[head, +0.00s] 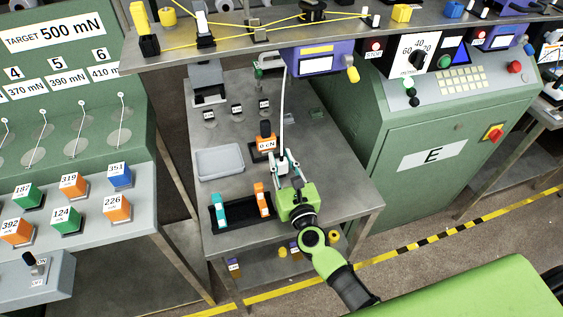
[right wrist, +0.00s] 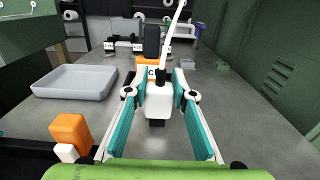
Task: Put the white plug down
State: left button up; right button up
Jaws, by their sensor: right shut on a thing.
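The white plug (right wrist: 158,99) is between the two fingers of my right gripper (right wrist: 160,94) in the right wrist view. It is upright, with a black lower end and a white cord (right wrist: 172,40) rising from its top. My right gripper is shut on it, and it also shows in the head view (head: 283,165), over the metal table (head: 320,190). Whether the plug's lower end touches the table I cannot tell. My left gripper is not in view.
A grey tray (head: 220,160) lies left of the gripper. A black tray (head: 238,222) with teal and orange pieces is nearer the front. The table right of the gripper is clear.

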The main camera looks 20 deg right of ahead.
jog(key=shift+f+b, duration=0.2)
jog(key=shift+b, duration=0.1)
jog(key=o, duration=1.1)
jog(key=shift+r, duration=0.1)
jog(key=shift+r+p, duration=0.25)
jog(key=shift+p, duration=0.1)
jog(key=s, duration=0.3)
jog(key=s+b, duration=0.1)
jog(key=s, duration=0.3)
jog(key=s+b, duration=0.1)
jog(key=s, duration=0.2)
jog(key=shift+s+d+f, duration=0.1)
jog(key=shift+s+f, duration=0.15)
jog(key=shift+s, duration=0.1)
jog(key=shift+s+r+b, duration=0.15)
jog(key=shift+s+b, duration=0.2)
jog(key=shift+s, duration=0.35)
